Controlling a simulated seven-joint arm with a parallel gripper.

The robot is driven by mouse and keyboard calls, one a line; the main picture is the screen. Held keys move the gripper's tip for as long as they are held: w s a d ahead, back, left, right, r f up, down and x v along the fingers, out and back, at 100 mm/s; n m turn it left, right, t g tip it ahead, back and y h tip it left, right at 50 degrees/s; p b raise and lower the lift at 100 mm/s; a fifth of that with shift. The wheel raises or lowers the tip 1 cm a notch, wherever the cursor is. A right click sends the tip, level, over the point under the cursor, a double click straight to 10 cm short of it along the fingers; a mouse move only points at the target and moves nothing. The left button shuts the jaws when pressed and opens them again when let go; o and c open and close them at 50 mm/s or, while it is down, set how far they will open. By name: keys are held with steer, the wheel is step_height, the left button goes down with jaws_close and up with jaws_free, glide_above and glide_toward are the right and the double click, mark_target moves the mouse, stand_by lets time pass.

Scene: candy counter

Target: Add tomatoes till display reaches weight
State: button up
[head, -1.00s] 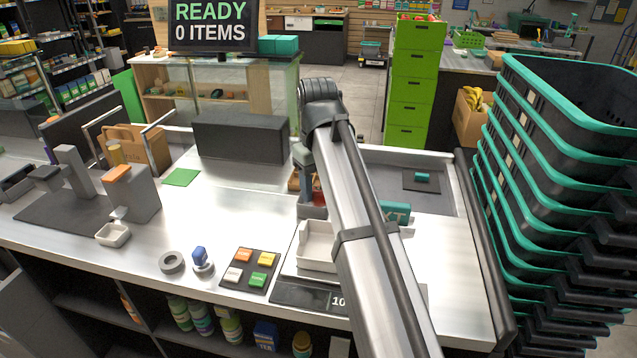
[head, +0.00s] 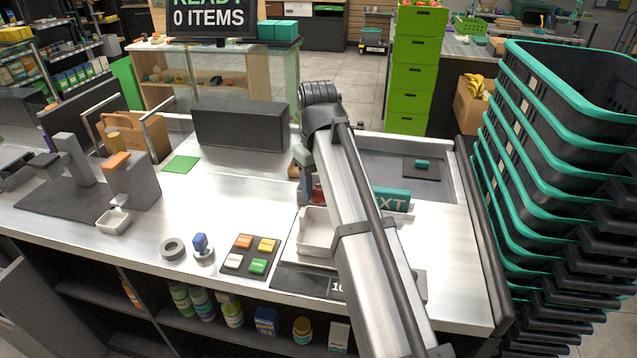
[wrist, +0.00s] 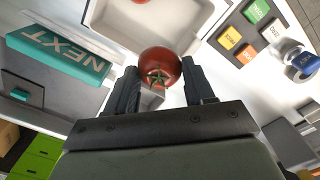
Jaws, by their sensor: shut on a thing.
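My gripper (wrist: 162,92) is shut on a red tomato (wrist: 160,66) with a green stem in the wrist view. The white weighing tray (wrist: 103,18) lies just beyond the fingertips there. Another red tomato (wrist: 141,1) shows inside the tray, cut off by the top edge. In the head view the tray (head: 312,249) is partly behind my arm, and a bit of red shows by the gripper. The dark display (head: 310,283) is at the counter's front; its digits start with "10" and my arm hides the rest.
A teal NEXT bar (head: 393,199) lies right of my arm. Stacked baskets (head: 560,130) stand at the right. The counter's middle left is clear.

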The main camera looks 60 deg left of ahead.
mark_target(318, 187)
steer(key=shift+f, duration=1.75)
stand_by(1.6)
steer(key=o, duration=0.8)
steer(key=shift+r, duration=3.05)
